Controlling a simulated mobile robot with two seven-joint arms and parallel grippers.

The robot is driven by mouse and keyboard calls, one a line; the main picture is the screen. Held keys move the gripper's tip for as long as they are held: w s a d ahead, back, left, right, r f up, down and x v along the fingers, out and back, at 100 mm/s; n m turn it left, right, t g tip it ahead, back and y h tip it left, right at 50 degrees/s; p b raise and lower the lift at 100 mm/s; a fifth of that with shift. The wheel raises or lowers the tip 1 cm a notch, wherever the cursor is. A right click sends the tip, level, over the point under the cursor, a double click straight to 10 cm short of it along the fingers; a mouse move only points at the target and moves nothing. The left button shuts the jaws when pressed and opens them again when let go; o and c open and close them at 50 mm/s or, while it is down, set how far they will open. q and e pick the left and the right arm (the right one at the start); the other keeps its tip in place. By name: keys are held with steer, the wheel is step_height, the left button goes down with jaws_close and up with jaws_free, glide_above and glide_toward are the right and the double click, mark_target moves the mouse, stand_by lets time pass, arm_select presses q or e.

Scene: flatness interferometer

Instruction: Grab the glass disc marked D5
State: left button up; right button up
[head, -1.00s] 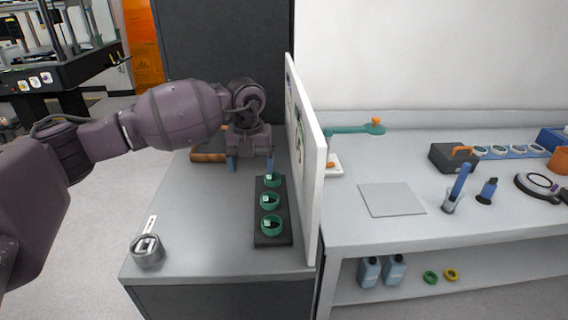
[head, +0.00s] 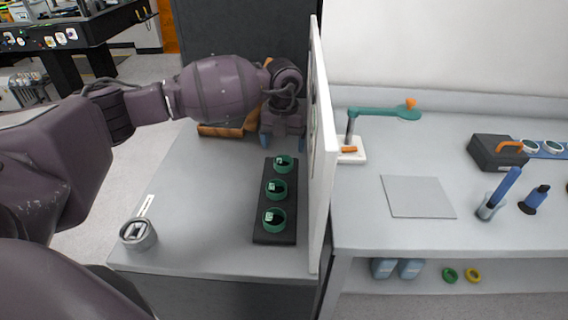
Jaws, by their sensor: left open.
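Three green-rimmed discs stand in a row in a black rack (head: 262,228) on the left bench: a rear one (head: 283,163), a middle one (head: 275,189) and a front one (head: 273,219). Each bears a small pale label, too small to read, so I cannot tell which is D5. My left gripper (head: 286,146) is open and empty, fingers pointing down, just behind the rear disc in the picture. Its blue left finger shows clearly; the right one is close to the white panel. My right gripper is not in view.
A white upright panel (head: 320,190) stands close along the rack's right side. A grey round holder (head: 138,234) sits at the bench's front left, and a brown wooden item (head: 220,130) lies behind. The bench left of the rack is clear.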

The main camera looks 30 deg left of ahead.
mark_target(284, 159)
arm_select(q)
steer(key=shift+d+f, duration=0.1)
steer(key=shift+f, duration=2.55)
steer(key=shift+s, duration=0.1)
steer(key=shift+c, duration=0.2)
steer(key=c, duration=1)
